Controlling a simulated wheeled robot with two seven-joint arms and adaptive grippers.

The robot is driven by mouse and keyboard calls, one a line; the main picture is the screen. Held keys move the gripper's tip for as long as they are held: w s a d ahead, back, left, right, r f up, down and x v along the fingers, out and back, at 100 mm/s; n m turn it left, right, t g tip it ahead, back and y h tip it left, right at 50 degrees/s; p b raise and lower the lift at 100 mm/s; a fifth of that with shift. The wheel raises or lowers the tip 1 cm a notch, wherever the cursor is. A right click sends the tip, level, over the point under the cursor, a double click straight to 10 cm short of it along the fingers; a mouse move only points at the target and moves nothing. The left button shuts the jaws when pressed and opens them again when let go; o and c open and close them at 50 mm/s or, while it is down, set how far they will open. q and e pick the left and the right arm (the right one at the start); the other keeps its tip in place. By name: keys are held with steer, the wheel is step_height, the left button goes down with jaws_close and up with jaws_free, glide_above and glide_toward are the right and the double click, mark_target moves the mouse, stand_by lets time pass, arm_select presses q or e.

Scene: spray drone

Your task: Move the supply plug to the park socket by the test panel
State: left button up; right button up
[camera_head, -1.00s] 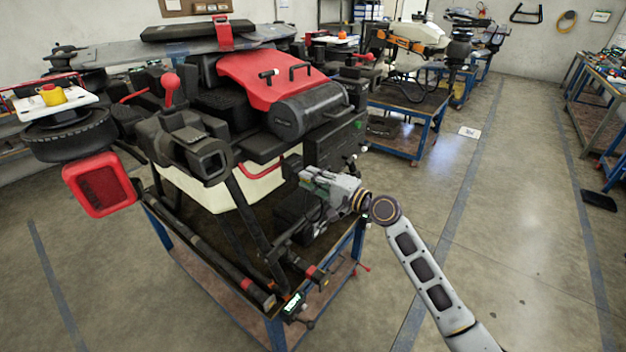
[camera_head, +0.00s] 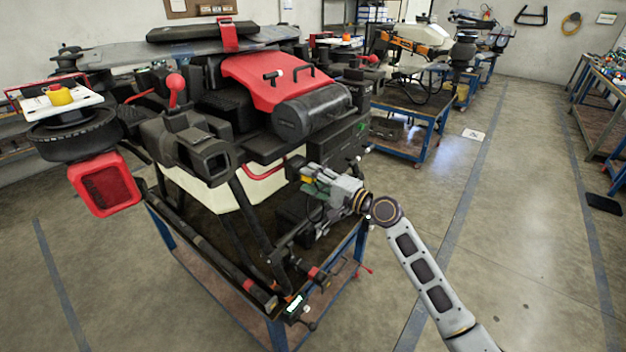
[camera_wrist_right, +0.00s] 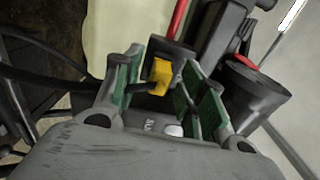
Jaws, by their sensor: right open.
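A small yellow piece, which looks like the supply plug (camera_wrist_right: 161,77), sits against a dark block on the drone in the right wrist view. It also shows in the head view (camera_head: 307,179). My right gripper (camera_wrist_right: 166,88) is open, with its green-lined fingers on either side of the yellow piece. Contact cannot be told. In the head view my right gripper (camera_head: 318,183) is at the drone's near right side, below the dark side box (camera_head: 342,143). I cannot make out the park socket or identify the test panel for certain. My left gripper is not in view.
The large red and black drone (camera_head: 275,80) stands on a blue-framed cart (camera_head: 275,335). Black tubes and landing legs (camera_head: 250,225) lie close to my right gripper. A dark cable (camera_wrist_right: 50,75) runs left in the wrist view.

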steer(key=shift+d, duration=0.1)
steer(key=v, duration=1.1)
steer(key=shift+s+d, duration=0.25)
steer(key=shift+d, duration=0.05)
stand_by(1.2)
